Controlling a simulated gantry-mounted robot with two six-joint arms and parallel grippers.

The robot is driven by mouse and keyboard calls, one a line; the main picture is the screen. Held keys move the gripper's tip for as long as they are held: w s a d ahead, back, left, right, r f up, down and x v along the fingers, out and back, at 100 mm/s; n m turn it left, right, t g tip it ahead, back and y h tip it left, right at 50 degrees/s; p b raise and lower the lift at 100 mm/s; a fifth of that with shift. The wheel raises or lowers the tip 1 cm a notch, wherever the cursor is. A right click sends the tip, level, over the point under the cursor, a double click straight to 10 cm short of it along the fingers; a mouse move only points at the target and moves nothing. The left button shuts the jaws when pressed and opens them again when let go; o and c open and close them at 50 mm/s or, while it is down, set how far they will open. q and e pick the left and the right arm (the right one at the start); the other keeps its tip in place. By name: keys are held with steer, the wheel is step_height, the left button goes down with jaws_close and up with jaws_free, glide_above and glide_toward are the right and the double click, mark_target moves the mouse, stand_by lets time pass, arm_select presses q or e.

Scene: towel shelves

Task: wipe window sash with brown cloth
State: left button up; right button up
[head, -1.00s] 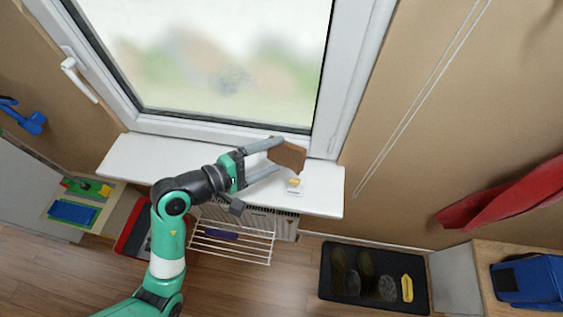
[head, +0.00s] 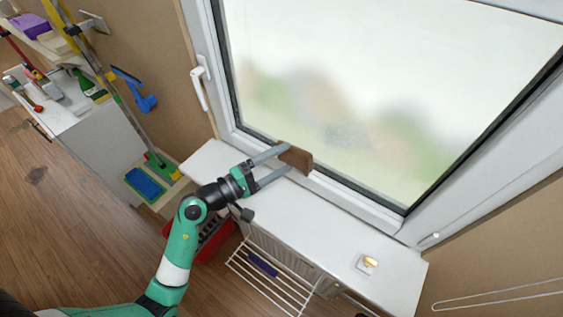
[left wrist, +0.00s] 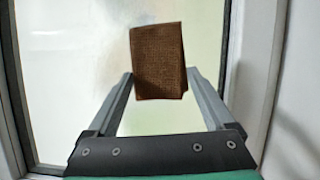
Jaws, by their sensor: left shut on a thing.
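The brown cloth (head: 296,158) is folded into a small pad. My left gripper (head: 287,159) is shut on it and holds it at the lower rail of the white window sash (head: 362,205), left of the rail's middle. I cannot tell whether the cloth touches the sash. In the left wrist view the cloth (left wrist: 158,62) stands between the two fingertips (left wrist: 160,78), with glass behind it and a white frame (left wrist: 262,70) at the right. My right gripper is not in view.
The white sill (head: 330,230) is mostly clear, with a small yellow-topped item (head: 367,264) near its right end. A window handle (head: 199,82) sticks out at the left. A wire rack (head: 268,275) stands below the sill. Brooms (head: 105,75) lean at the left.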

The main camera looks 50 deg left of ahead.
mark_target(357, 159)
arm_select(q)
steer(key=shift+w+a+b, duration=0.2)
steer(key=shift+w+a, duration=0.1)
steer(key=shift+w, duration=0.6)
steer(key=shift+w+a+b, duration=0.2)
steer(key=shift+w+a, duration=0.05)
steer(key=shift+w, duration=0.65)
steer(key=shift+w+a+b, duration=0.2)
steer(key=shift+w+a, duration=0.1)
steer(key=shift+w, duration=0.6)
steer(key=shift+w+a+b, duration=0.25)
steer(key=shift+w+b, duration=0.1)
steer(key=shift+w, duration=0.55)
steer(key=shift+w+d+r+p, duration=0.1)
steer(key=shift+w+d+p, duration=0.25)
steer(key=shift+d, duration=0.5)
steer(key=shift+w+d+f+p, duration=0.15)
steer(key=shift+d+p, duration=0.35)
steer(key=shift+d, duration=0.35)
steer(key=shift+w+d+r+p, duration=0.2)
steer(key=shift+d+p, duration=0.25)
steer(key=shift+d, duration=0.4)
steer(key=shift+w+d+f, duration=0.2)
steer(key=shift+w+d, duration=0.15)
steer(key=shift+d, duration=0.35)
